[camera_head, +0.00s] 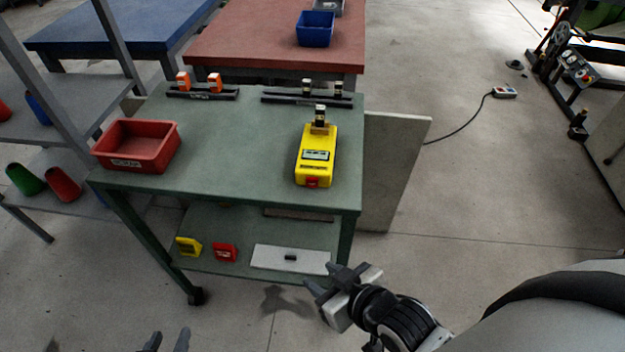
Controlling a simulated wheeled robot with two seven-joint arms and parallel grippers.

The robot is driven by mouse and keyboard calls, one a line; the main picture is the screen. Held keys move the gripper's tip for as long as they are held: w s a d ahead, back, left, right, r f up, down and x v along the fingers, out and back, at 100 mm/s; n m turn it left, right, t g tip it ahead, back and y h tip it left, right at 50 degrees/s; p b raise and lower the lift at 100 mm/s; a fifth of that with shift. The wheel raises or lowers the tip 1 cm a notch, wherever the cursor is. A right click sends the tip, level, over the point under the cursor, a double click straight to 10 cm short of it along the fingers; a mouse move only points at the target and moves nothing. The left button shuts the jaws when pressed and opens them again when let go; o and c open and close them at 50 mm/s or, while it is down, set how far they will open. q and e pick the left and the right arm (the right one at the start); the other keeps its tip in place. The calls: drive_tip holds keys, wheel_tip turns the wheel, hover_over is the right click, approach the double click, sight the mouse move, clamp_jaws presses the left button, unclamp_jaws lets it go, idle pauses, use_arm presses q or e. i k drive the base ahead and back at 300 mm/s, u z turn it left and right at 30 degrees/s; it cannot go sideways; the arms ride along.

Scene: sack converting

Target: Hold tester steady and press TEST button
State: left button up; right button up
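The yellow tester (316,158) lies on the right part of the green table top. It has a small display on its face and a red part, perhaps the TEST button (312,183), at its near end. A small black and pale piece (320,117) stands at its far end. My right gripper (324,289) is in front of the table, below the level of its top, apart from the tester, with its fingers spread and nothing between them. My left gripper (167,342) shows only its fingertips at the bottom edge; they are apart and empty.
The green table (235,150) also carries a red bin (137,146) at left and two dark rails along the back, with orange pieces (199,82) on the left one. A grey panel (395,165) leans at the table's right side.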

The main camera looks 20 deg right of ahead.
sight(310, 182)
drive_tip(key=u, duration=3.35)
drive_tip(key=k, duration=2.15)
drive_tip(key=z, duration=1.45)
drive_tip(key=i, duration=0.5)
drive_tip(key=u, duration=0.05)
